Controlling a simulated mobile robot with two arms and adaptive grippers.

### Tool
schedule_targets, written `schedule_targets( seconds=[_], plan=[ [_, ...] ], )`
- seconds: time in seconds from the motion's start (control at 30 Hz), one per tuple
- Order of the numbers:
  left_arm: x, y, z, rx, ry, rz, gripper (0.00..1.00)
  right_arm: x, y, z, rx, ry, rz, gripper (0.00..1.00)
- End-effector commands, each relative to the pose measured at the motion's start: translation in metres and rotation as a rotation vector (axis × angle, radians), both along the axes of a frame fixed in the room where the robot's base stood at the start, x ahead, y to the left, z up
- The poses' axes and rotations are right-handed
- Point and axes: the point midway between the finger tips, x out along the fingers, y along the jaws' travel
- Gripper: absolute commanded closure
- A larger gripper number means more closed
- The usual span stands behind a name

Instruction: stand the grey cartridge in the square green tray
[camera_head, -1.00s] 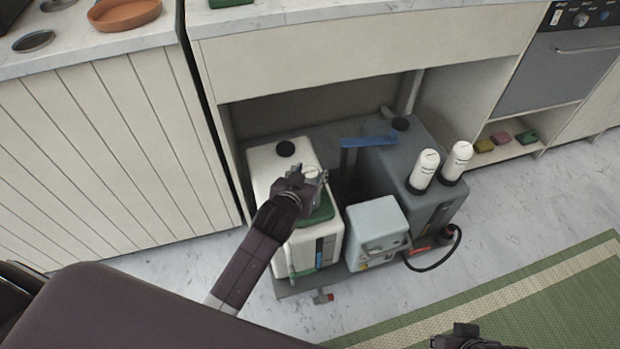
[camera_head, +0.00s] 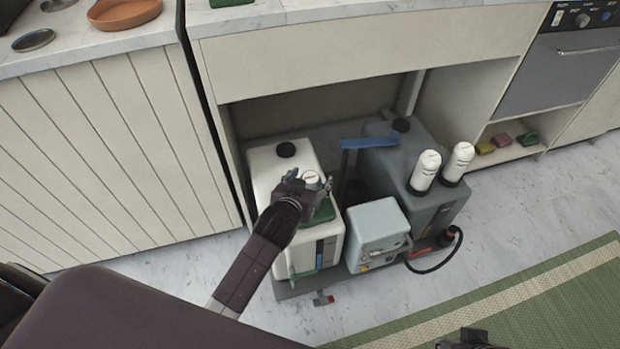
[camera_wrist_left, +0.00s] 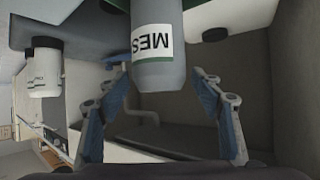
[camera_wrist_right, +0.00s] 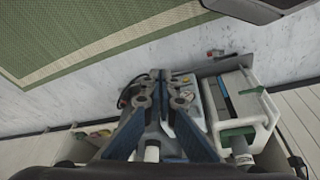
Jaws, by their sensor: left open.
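The grey cartridge (camera_wrist_left: 158,70), with a white label and pale top, stands between the fingers of my left gripper (camera_wrist_left: 160,72). In the head view its round top (camera_head: 312,177) shows over the square green tray (camera_head: 325,212) on the white tank. My left gripper (camera_head: 308,184) is open, a finger on each side of the cartridge with gaps in the wrist view. The cartridge looks upright over the tray; its base is hidden or cut off. My right gripper (camera_wrist_right: 161,80) has its fingertips together, empty, and shows only partly at the head view's bottom edge (camera_head: 468,341).
The white tank (camera_head: 262,165) stands left of a light grey-blue box (camera_head: 376,225). A dark grey tank (camera_head: 385,165) with two white cartridges (camera_head: 425,170) stands right. The counter front (camera_head: 370,52) overhangs the bay.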

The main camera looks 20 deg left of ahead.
Motion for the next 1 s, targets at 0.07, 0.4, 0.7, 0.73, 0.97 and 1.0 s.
schedule_targets(
  seconds=[0.07, 0.4, 0.7, 0.73, 0.97, 1.0],
  plan=[
    [0.0, 0.0, 0.003, 0.001, -0.001, 0.0, 0.4, 0.0, 0.0, 0.001, 0.0, 0.0, 0.0, 1.0],
    [-0.04, 0.0, 0.026, -0.002, 0.002, 0.0, 0.4, 0.011, 0.002, -0.039, -0.001, 0.024, 0.002, 1.0],
    [-0.086, 0.0, 0.051, -0.001, 0.002, 0.0, 0.4, 0.015, 0.004, -0.088, -0.001, 0.049, 0.006, 1.0],
    [-0.09, 0.0, 0.053, -0.001, 0.002, 0.0, 0.4, 0.014, 0.004, -0.092, -0.002, 0.051, 0.007, 1.0],
    [-0.104, 0.0, 0.061, -0.001, 0.0, 0.0, 0.4, 0.014, 0.004, -0.107, -0.002, 0.056, 0.008, 1.0],
    [-0.105, 0.0, 0.061, 0.0, 0.0, 0.0, 0.4, 0.014, 0.004, -0.108, -0.002, 0.056, 0.008, 1.0]
  ],
)
